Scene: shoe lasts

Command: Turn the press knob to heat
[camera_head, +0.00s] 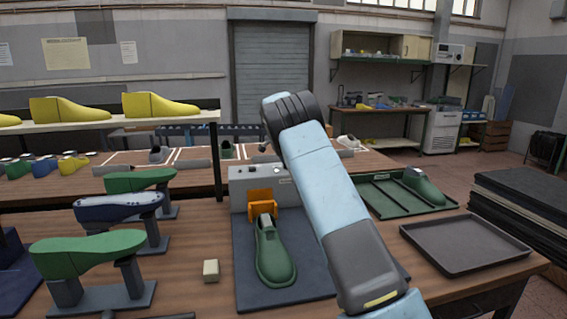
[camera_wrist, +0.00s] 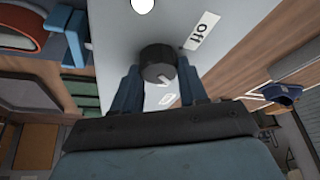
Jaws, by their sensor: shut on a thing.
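The black round press knob (camera_wrist: 157,64) sits on the light grey press panel in the wrist view, with a white pointer mark on its lower side. My gripper (camera_wrist: 158,72) has its two blue fingers closed on either side of the knob. A label reading "Off" (camera_wrist: 201,31) is at the knob's upper right. A second small label (camera_wrist: 167,98) lies below the knob; I cannot read it. In the head view the grey press (camera_head: 240,176) stands on the bench, and my arm hides the gripper and knob.
A green shoe last (camera_head: 273,258) lies on the press's dark base below an orange part (camera_head: 261,205). Green lasts on stands (camera_head: 85,252) are at the left. A green tray (camera_head: 385,199) and a dark empty tray (camera_head: 465,245) are at the right. A small beige block (camera_head: 211,270) sits left of the base.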

